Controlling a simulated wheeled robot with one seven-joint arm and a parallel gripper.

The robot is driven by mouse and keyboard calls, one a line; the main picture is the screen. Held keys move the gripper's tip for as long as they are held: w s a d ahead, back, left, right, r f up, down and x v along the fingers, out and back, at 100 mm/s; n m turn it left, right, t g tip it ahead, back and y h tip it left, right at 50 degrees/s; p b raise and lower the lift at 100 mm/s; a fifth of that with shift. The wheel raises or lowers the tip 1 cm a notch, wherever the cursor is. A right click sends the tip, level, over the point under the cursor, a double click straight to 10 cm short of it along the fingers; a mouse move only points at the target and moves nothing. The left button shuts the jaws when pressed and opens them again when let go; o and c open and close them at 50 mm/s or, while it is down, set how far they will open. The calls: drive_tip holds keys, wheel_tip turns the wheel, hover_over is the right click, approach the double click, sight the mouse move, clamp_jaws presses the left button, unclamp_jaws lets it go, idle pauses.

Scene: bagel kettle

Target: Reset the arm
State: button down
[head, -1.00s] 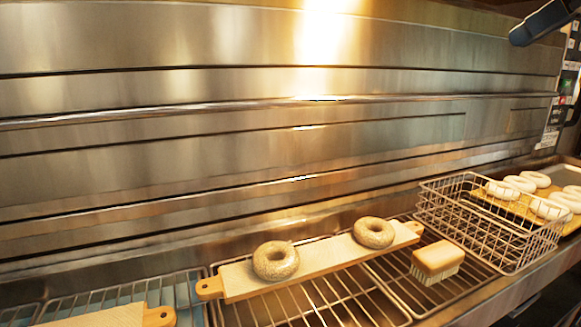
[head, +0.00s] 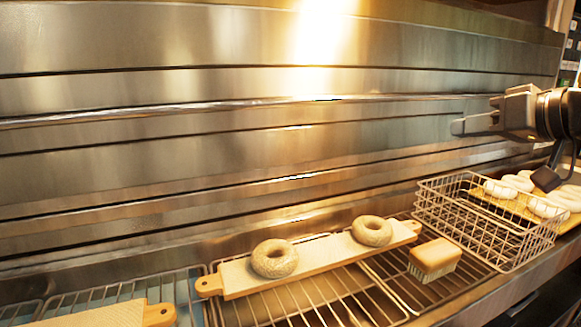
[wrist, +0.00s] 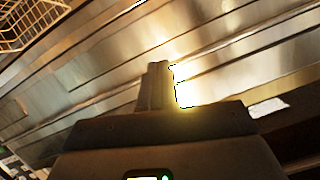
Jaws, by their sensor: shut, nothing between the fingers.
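My gripper (head: 458,127) is at the right of the head view, raised above the wire basket and in front of the steel wall. Its fingers point left and are shut with nothing between them. In the wrist view my gripper (wrist: 157,68) shows its closed fingers against the bright steel wall. My arm comes in from the right edge of the head view.
Below stand a wire basket (head: 490,222), a brush (head: 434,258), and a wooden board (head: 320,263) with two seeded bagels (head: 274,259) on a rack. Pale bagels (head: 520,182) lie at the far right. The space left of my gripper is clear.

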drive_tip(key=s+a+f+m+t+h, duration=0.1)
drive_tip(key=s+a+f+m, duration=0.15)
drive_tip(key=f, duration=0.65)
drive_tip(key=s+a+f+m+t, duration=0.1)
drive_tip(key=s+a+f+m, duration=0.15)
drive_tip(key=f, duration=0.75)
drive_tip(key=s+a+f+m+h, duration=0.1)
drive_tip(key=s+a+f+h, duration=0.2)
drive_tip(key=s+f, duration=0.8)
drive_tip(key=s+f+h, duration=0.2)
drive_tip(key=s+f, duration=0.2)
drive_tip(key=s, duration=0.5)
drive_tip(key=s+r+n, duration=0.2)
drive_tip(key=s, duration=1)
drive_tip(key=s+r+n, duration=0.2)
drive_tip(key=s, duration=1.1)
drive_tip(key=shift+s, duration=0.25)
